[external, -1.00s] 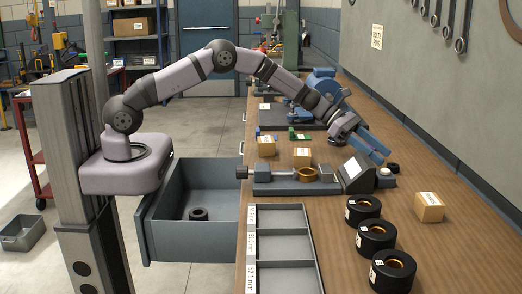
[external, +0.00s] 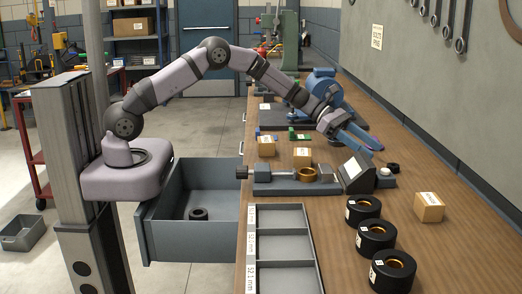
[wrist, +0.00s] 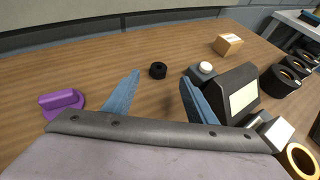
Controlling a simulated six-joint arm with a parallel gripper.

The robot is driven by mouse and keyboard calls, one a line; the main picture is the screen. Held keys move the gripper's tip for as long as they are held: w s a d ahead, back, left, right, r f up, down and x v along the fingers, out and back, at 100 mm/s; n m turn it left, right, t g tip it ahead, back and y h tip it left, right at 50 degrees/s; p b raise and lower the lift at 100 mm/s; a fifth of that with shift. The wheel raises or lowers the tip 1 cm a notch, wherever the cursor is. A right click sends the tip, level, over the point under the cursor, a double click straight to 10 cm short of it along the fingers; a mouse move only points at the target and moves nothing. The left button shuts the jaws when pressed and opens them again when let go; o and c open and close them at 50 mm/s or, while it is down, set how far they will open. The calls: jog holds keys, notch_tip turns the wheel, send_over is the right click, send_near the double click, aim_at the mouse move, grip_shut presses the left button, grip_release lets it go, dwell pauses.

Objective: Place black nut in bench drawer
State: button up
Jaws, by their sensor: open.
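A small black nut (external: 393,168) lies on the wooden bench near the wall, just behind the white round cap beside the wedge-shaped display. The wrist view shows this nut (wrist: 158,70) ahead of the fingers and roughly centred between them, not touched. My gripper (external: 374,149) is open and empty above the bench, to the left of the nut in the external view; its two blue fingers (wrist: 160,88) stand wide apart. The bench drawer (external: 170,226) is pulled out on the bench's left side. Another black nut (external: 198,214) lies on its floor.
The display (wrist: 238,90) and white cap (wrist: 204,69) stand close to the right finger. A purple part (wrist: 62,104) lies left of the fingers. A cardboard box (external: 429,207), several black rings (external: 376,240) and an empty divided tray (external: 283,245) occupy the near bench.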

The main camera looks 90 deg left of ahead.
aim_at(396, 165)
jog(key=shift+s+a+f+h, duration=0.1)
jog(key=shift+a+f+h, duration=0.05)
jog(key=shift+f+h, duration=0.15)
jog(key=shift+w+d+f, duration=0.2)
jog(key=shift+w+d, duration=0.25)
jog(key=shift+w+a+b+x, duration=0.1)
jog(key=shift+b+x, duration=0.05)
jog(key=shift+x, duration=1.35)
jog(key=shift+w+a+b+x, duration=0.1)
jog(key=shift+b+x, duration=0.05)
jog(key=shift+x, duration=1.35)
jog(key=shift+r, duration=0.1)
grip_shut()
jog(key=shift+r, duration=0.15)
notch_tip(396, 165, up, 11)
jog(key=p, duration=0.8)
jog(key=shift+r, duration=0.15)
